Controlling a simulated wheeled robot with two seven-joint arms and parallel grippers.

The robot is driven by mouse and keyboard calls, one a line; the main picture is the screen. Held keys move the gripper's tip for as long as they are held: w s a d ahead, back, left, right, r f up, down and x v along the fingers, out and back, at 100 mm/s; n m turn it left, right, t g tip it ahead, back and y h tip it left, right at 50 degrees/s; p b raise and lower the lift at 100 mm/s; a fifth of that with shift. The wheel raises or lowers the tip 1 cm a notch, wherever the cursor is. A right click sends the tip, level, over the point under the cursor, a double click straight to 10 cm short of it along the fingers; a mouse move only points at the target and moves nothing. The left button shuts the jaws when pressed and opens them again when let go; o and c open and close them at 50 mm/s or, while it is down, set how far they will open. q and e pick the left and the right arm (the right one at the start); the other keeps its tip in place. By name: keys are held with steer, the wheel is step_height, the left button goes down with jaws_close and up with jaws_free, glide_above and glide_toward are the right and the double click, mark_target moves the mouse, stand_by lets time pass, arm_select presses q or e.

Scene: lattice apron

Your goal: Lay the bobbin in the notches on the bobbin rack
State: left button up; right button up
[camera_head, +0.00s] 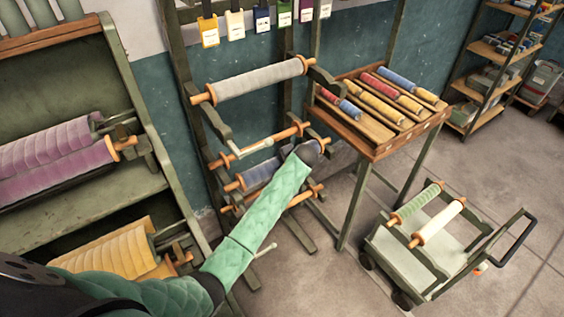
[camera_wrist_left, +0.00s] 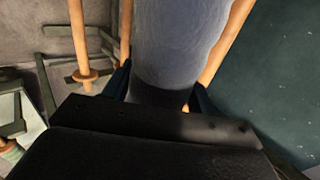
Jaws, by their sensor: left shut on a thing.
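The bobbin rack (camera_head: 196,117) is an olive frame with several levels, standing against the wall in the head view. My left gripper (camera_head: 306,152), at the end of a green quilted arm, is at its middle levels. In the left wrist view the left gripper (camera_wrist_left: 162,96) is shut on a blue-grey bobbin (camera_wrist_left: 168,40), with a finger on each side. It appears to be the blue bobbin (camera_head: 256,174) partly hidden behind my arm in the head view. Whether its ends sit in notches I cannot tell. My right gripper is not in view.
A grey bobbin (camera_head: 258,80) lies on the rack's top level, above a bare wooden rod (camera_head: 262,143). A wooden table (camera_head: 376,150) with colored rolls stands to the right. A cart (camera_head: 437,250) with two bobbins stands at the lower right. Purple rolls (camera_head: 55,165) lie on the left shelf.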

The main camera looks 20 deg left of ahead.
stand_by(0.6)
arm_select(q)
steer(key=shift+f+p, duration=0.1)
steer(key=shift+p, duration=0.2)
steer(key=o, duration=1.4)
steer(key=shift+f, duration=0.1)
